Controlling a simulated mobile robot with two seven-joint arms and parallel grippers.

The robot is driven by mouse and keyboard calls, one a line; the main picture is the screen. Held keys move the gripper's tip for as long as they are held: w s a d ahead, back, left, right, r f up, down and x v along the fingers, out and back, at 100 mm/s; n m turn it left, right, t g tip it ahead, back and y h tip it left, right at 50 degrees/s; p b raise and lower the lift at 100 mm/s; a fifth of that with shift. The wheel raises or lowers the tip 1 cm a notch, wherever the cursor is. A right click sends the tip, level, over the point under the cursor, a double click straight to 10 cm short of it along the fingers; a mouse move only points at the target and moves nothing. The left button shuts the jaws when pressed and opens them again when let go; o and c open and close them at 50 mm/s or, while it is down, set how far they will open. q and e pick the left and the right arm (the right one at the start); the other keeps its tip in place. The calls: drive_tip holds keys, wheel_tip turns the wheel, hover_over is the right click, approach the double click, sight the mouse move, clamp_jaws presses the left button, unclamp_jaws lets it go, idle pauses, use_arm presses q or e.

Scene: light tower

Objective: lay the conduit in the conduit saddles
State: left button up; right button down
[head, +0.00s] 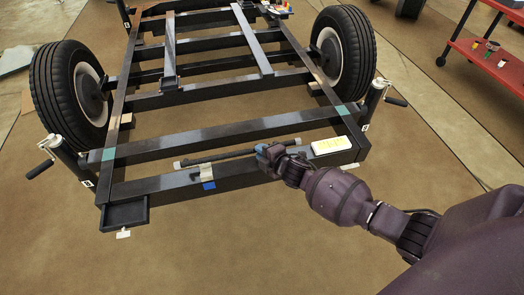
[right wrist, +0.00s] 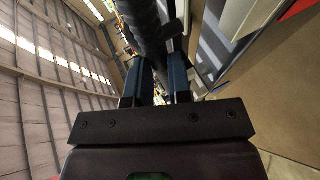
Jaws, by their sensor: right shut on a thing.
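The conduit (head: 232,154) is a thin dark rod with pale ends, held along the front beam of the black trailer frame. My right gripper (head: 268,154) is shut on it near its right end. In the right wrist view the dark conduit (right wrist: 146,28) crosses the tips of my blue fingers (right wrist: 163,82). A pale saddle (head: 204,172) sits on the front beam above a blue patch, near the conduit's left part. I cannot tell whether the conduit touches it. Any saddle at the right is hidden by my gripper. My left gripper is not in view.
A white box with a yellow label (head: 331,146) sits on the frame just right of my gripper. The trailer frame (head: 150,187) has wheels (head: 70,98) on both sides and crank jacks (head: 376,95) at its corners. A red cart (head: 485,60) stands at the far right.

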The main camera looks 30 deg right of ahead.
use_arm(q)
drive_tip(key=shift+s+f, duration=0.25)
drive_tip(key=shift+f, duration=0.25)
use_arm(e)
drive_tip(key=shift+f, duration=0.55)
